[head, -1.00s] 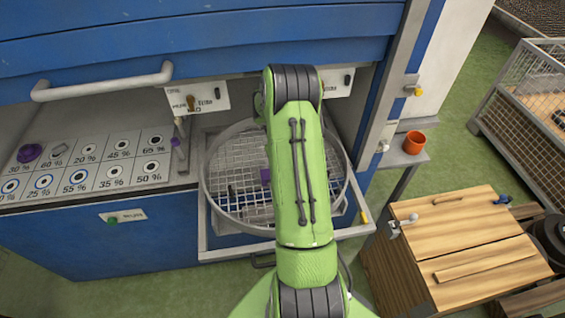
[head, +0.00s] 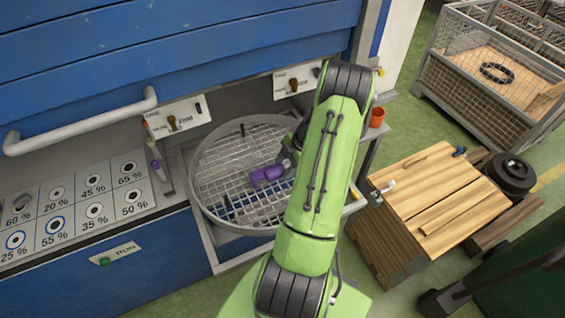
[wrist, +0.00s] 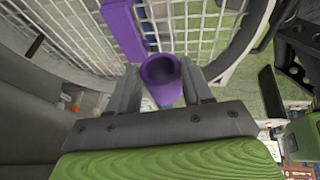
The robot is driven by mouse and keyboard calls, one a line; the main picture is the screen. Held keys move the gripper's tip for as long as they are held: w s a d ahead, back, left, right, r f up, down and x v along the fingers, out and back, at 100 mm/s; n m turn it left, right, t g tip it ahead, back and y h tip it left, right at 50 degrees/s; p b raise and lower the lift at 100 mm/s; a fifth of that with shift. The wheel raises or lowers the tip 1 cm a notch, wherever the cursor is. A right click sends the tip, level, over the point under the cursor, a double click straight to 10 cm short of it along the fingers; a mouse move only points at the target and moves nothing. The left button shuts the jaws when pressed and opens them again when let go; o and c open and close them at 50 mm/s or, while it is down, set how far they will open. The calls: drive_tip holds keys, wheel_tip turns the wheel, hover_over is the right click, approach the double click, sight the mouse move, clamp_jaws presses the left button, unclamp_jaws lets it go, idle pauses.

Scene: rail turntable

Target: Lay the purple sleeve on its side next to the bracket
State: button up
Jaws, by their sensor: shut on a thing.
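The purple sleeve (wrist: 161,76) is a short hollow tube between the two fingers of my gripper (wrist: 161,92), shut on it. Its round open end faces the wrist camera. A flat purple bar, seemingly the bracket (wrist: 122,30), lies on the wire mesh just beyond the sleeve, to its upper left. In the head view, purple shapes show on the round mesh turntable (head: 226,143) left of my gripper (head: 286,164); I cannot clearly separate sleeve (head: 273,172) from bracket (head: 258,177). I cannot tell whether the sleeve touches the mesh.
A labelled shelf (head: 75,215) is at left, under the blue cabinet (head: 180,60). An orange cup (head: 377,117) and a wooden crate (head: 430,200) are at right. The mesh's left side is mostly clear.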

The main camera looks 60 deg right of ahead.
drive_tip(key=f+b, duration=0.3)
drive_tip(key=f, duration=0.2)
drive_tip(key=f+b, duration=0.3)
drive_tip(key=f, duration=0.2)
drive_tip(key=shift+w+a+b, duration=0.1)
drive_tip(key=shift+w+b, duration=0.1)
drive_tip(key=shift+b, duration=0.1)
drive_tip(key=shift+f+b, duration=0.25)
drive_tip(key=shift+b, duration=0.1)
drive_tip(key=o, duration=1.4)
drive_tip(key=v, duration=1.5)
drive_tip(key=shift+s+r, duration=0.1)
drive_tip(key=shift+r, duration=0.3)
